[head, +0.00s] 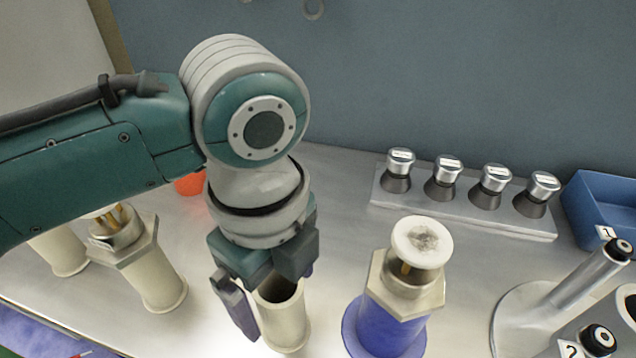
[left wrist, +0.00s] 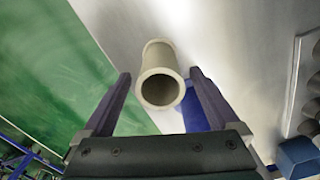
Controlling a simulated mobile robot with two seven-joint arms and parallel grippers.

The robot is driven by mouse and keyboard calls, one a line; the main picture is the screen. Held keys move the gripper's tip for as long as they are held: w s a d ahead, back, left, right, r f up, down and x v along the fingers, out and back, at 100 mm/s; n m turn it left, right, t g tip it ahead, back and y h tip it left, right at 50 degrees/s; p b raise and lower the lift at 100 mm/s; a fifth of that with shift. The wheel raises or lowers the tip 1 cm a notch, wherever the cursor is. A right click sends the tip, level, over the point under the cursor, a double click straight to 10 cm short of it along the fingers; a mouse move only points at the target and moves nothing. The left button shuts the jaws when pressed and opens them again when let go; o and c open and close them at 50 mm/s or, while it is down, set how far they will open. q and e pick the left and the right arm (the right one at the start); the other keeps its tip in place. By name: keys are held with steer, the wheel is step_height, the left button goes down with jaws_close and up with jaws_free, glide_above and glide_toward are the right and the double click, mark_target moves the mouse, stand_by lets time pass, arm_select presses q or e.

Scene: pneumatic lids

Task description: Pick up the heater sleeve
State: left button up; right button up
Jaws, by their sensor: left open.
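The heater sleeve appears to be the open, hollow cream tube (head: 286,322) standing upright on the metal table below my left gripper (head: 272,305). In the left wrist view the cream tube (left wrist: 160,70) shows its open round mouth and a wider flange at its far end. My left gripper is open, with one dark finger (left wrist: 118,95) and the other (left wrist: 205,92) on opposite sides of the tube. Gaps show between the fingers and the tube in the wrist view. The far finger is mostly hidden in the head view. My right gripper is not in view.
A blue-sleeved canister with a white cap (head: 422,243) stands close right. Cream canisters (head: 153,278) stand left, and an orange object (head: 190,184) is partly hidden behind my arm. A rack (head: 470,212) of silver-topped pieces, a blue bin (head: 600,208) and numbered posts (head: 578,283) are right.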

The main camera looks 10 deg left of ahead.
arm_select(q)
step_height(320, 180, down, 5)
steer(key=shift+r+b, duration=0.1)
steer(key=shift+b, duration=0.25)
steer(key=c, duration=1.5)
steer(key=shift+r, duration=0.1)
